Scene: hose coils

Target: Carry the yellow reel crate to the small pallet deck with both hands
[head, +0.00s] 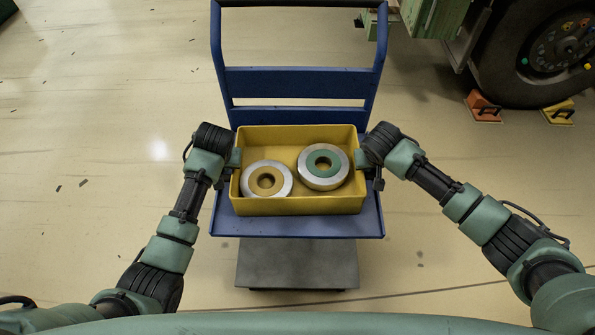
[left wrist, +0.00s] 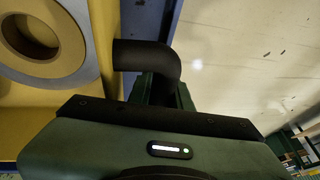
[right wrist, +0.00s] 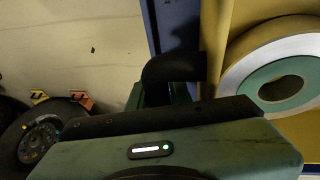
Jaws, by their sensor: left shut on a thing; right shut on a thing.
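The yellow crate (head: 300,206) is in the middle of the head view, over the blue deck (head: 300,228) of a trolley. I cannot tell whether it rests on the deck or hangs just above it. Two reels lie in it: one with a tan centre (head: 266,179) at left, one with a green centre (head: 323,167) at right. My left gripper (head: 236,158) is shut on the crate's left side. My right gripper (head: 362,158) is shut on its right side. Crate walls also show in the left wrist view (left wrist: 104,40) and right wrist view (right wrist: 212,40). Fingertips are mostly hidden.
The trolley's blue upright frame (head: 295,82) stands behind the crate. A dark grey flat surface (head: 297,264) lies below the deck's front edge. A large wheel (head: 505,55) with orange (head: 484,107) and yellow (head: 558,112) chocks is at the upper right.

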